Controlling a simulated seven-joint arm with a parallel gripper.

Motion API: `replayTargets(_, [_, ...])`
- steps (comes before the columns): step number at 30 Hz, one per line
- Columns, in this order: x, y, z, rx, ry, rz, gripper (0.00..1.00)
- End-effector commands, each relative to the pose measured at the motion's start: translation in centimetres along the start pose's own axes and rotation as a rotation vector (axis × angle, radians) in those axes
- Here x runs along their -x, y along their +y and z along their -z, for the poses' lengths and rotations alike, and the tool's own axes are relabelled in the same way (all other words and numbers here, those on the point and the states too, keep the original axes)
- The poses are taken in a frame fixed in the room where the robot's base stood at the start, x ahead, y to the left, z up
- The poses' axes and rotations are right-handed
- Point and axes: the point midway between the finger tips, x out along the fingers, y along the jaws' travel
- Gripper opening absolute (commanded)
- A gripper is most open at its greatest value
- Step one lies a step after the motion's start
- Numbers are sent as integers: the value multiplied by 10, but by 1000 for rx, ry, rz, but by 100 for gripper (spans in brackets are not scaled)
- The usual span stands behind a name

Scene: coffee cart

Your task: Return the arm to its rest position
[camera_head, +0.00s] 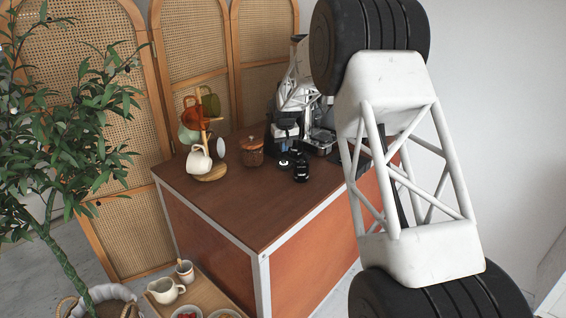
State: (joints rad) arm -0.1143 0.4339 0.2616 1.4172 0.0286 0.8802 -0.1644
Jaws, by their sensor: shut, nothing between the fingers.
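A large white truss link of my arm with black joints fills the right side of the head view. A smaller white truss part of my arm shows behind it, above the back of the cart. My gripper (284,151) appears small and dark below that part, low over the cart's brown top (245,207). It is shut, with nothing held. Its fingertips are hard to make out against the dark items around them. The near arm link hides part of the cart's right side.
Small black items (301,169) stand close to my gripper. A brown lidded jar (252,152) and a wooden mug tree (213,172) with several mugs stand to the left. The front cart top is clear. A low tray (217,290) and a plant (75,130) are at left.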

Motion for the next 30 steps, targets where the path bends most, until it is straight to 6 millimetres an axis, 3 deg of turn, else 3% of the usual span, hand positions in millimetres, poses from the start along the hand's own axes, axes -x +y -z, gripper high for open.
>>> replayTargets(20, [12,0,-4,-3,1,-1,0])
replayTargets(25, [31,1,-19,-11,4,-3,0])
replayTargets(30, [62,3,-47,-25,8,-6,0])
